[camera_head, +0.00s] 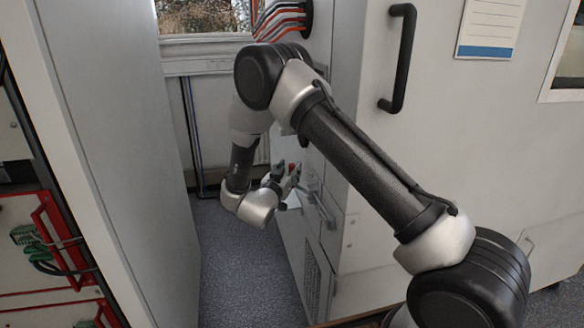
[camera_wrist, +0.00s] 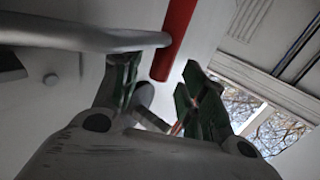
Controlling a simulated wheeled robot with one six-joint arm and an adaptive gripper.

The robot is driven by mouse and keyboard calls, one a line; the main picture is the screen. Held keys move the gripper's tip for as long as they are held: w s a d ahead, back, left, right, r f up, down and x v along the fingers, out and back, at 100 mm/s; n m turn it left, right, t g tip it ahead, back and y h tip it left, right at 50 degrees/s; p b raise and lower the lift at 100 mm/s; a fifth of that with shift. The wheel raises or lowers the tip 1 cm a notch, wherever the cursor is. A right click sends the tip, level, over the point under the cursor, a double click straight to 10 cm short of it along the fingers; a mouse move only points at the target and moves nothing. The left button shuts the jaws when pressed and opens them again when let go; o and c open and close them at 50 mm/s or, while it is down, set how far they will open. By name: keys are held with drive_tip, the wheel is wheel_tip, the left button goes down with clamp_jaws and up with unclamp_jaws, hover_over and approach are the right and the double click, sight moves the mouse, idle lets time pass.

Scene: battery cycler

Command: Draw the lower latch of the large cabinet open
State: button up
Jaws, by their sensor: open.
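The large cabinet (camera_head: 440,150) stands on the right in the head view. Low on its narrow side face is a grey metal latch lever (camera_head: 320,206), just right of my gripper (camera_head: 288,174). In the wrist view, my gripper (camera_wrist: 158,78) is open, with its dark green finger pads apart and nothing clearly held. A grey bar (camera_wrist: 90,36), apparently the latch lever, runs in from the left. It ends against a red rod (camera_wrist: 176,38) in front of the gap between the fingertips. A small red spot also shows at my gripper in the head view. Contact cannot be told.
A grey cabinet wall (camera_head: 110,130) stands on the left, leaving a narrow aisle of speckled floor (camera_head: 235,265). A black handle (camera_head: 398,58) sticks out from the large cabinet. Orange and grey cables (camera_head: 282,18) enter it high up. A window (camera_head: 200,15) is behind.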

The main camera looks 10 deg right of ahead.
drive_tip(key=shift+x, duration=1.45)
clamp_jaws()
drive_tip(key=shift+a, duration=0.1)
